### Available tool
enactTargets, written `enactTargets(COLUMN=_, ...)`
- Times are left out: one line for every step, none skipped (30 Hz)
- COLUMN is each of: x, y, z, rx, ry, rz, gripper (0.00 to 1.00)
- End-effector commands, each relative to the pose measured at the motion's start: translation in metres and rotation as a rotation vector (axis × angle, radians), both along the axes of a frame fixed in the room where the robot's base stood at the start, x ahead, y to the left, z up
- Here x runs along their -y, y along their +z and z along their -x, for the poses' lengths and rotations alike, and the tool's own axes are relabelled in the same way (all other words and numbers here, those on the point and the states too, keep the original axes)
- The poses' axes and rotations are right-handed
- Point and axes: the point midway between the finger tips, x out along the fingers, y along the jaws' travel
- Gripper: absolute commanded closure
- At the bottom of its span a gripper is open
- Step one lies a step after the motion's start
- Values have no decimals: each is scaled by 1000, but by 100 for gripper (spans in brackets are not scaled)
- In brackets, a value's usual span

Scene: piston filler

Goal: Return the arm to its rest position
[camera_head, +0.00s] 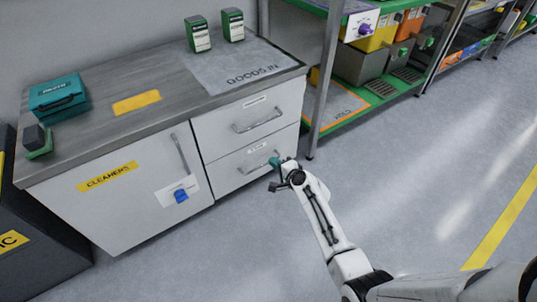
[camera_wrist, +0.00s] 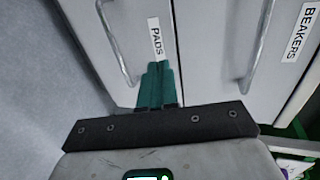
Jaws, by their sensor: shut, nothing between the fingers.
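My arm reaches out from the lower right in the head view, bent, with white links. My gripper (camera_head: 274,162) is at its far end, in front of the lower drawer of the grey cabinet. In the wrist view the teal fingers of my gripper (camera_wrist: 157,72) are together with nothing between them. They point at the drawer front labelled PADS (camera_wrist: 181,35), just under its label. Whether the fingertips touch the drawer front I cannot tell.
The upper drawer (camera_head: 250,117), labelled BEAKERS, and the cleaners door (camera_head: 130,205) look shut. A teal case (camera_head: 58,97) and two green-and-white containers stand on the worktop (camera_head: 150,75). A shelf rack (camera_head: 322,90) stands right of the cabinet. Open floor (camera_head: 420,170) lies right of my arm.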

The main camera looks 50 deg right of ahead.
Motion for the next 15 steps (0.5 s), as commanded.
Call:
enactTargets(x=-2, y=4, z=7, rx=-1, ry=0, rz=0, gripper=100)
enactTargets(x=-3, y=5, z=11, rx=-1, ry=1, rz=-1, gripper=100)
enactTargets(x=-5, y=6, z=14, rx=-1, ry=1, rz=-1, gripper=100)
enactTargets(x=-5, y=6, z=17, rx=-1, ry=1, rz=-1, gripper=100)
enactTargets(x=-6, y=7, z=18, rx=0, ry=1, rz=0, gripper=100)
enactTargets(x=-6, y=7, z=20, rx=0, ry=1, rz=0, gripper=100)
enactTargets(x=-7, y=7, z=22, rx=-1, ry=2, rz=-1, gripper=100)
enactTargets(x=-7, y=7, z=23, rx=-1, ry=1, rz=-1, gripper=100)
enactTargets(x=-7, y=7, z=23, rx=-1, ry=1, rz=-1, gripper=100)
enactTargets(x=-7, y=7, z=24, rx=-1, ry=1, rz=-1, gripper=100)
enactTargets(x=-7, y=7, z=24, rx=-1, ry=1, rz=-1, gripper=100)
enactTargets(x=-7, y=7, z=24, rx=-1, ry=1, rz=-1, gripper=100)
enactTargets(x=-7, y=7, z=24, rx=-1, ry=1, rz=-1, gripper=100)
enactTargets(x=-7, y=7, z=24, rx=-1, ry=1, rz=-1, gripper=100)
enactTargets(x=-7, y=7, z=24, rx=-1, ry=2, rz=0, gripper=100)
